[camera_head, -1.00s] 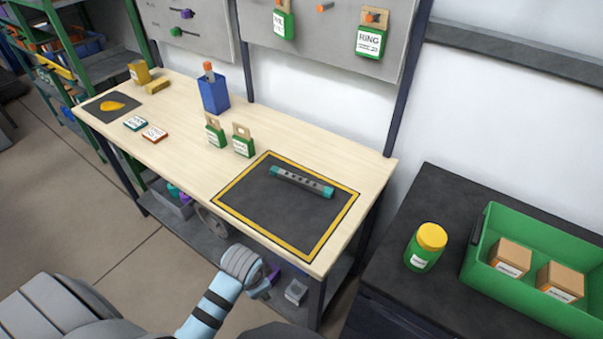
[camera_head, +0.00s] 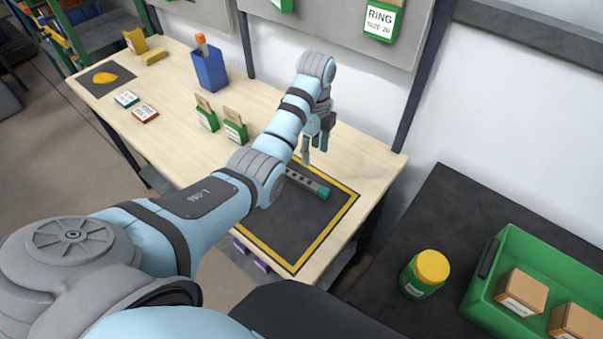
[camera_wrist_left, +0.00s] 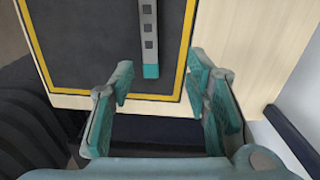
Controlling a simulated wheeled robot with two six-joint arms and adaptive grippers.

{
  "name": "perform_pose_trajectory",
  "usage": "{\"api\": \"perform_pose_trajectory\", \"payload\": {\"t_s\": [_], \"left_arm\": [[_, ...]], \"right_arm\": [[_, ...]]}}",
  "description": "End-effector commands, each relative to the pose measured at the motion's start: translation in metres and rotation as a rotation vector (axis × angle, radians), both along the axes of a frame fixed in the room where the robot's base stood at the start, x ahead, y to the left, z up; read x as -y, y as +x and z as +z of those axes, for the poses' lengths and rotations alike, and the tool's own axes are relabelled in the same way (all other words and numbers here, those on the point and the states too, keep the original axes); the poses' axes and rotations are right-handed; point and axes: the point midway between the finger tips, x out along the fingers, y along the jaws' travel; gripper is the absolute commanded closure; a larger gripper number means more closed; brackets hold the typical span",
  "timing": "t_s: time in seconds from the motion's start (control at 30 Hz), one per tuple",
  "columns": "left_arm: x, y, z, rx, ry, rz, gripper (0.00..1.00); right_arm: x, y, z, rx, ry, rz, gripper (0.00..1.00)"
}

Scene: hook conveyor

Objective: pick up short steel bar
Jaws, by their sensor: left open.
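The short steel bar (camera_head: 304,181) is grey with dark square holes and a teal end. It lies on the dark mat (camera_head: 280,225) with a yellow border, partly hidden behind my left arm in the head view. In the left wrist view the bar (camera_wrist_left: 149,35) stands upright in the picture, its teal end nearest the gripper. My left gripper (camera_head: 315,155) is above the mat near the bar. Its fingers (camera_wrist_left: 160,90) are apart and empty in the left wrist view, with the bar's end beyond them. My right gripper is not in view.
Two green tagged blocks (camera_head: 235,131) and a blue holder (camera_head: 210,70) stand left of the mat. A black cabinet top at right holds a yellow-lidded green jar (camera_head: 425,273) and a green crate (camera_head: 478,308) with boxes. A wall panel rises behind the table.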

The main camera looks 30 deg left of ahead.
Motion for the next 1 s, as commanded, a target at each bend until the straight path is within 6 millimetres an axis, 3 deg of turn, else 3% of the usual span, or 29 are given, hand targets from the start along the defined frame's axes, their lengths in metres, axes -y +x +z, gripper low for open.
{"api": "perform_pose_trajectory", "payload": {"t_s": [0.03,0.13,0.3,0.5,0.6,0.77,0.87,1.0], "left_arm": [[-0.002,-0.004,-0.018,-0.008,0.0,0.005,0.57],[-0.005,-0.005,-0.044,-0.006,0.001,0.011,0.57],[-0.006,-0.004,-0.069,-0.005,0.001,0.013,0.57],[-0.008,-0.004,-0.108,-0.006,0.0,0.01,0.57],[-0.008,-0.003,-0.118,-0.003,0.001,0.01,0.57],[-0.007,-0.003,-0.117,-0.002,0.001,0.009,0.57],[-0.007,-0.003,-0.117,-0.002,0.001,0.009,0.68],[-0.007,-0.003,-0.117,-0.002,0.001,0.009,0.9]], "right_arm": [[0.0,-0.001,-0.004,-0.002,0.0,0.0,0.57],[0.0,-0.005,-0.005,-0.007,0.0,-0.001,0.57],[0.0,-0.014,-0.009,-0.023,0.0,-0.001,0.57],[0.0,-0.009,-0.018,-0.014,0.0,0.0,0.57],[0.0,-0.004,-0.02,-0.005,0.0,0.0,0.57],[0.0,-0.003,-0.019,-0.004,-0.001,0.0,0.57],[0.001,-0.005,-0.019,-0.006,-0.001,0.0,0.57],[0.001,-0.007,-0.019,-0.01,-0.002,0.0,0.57]]}}
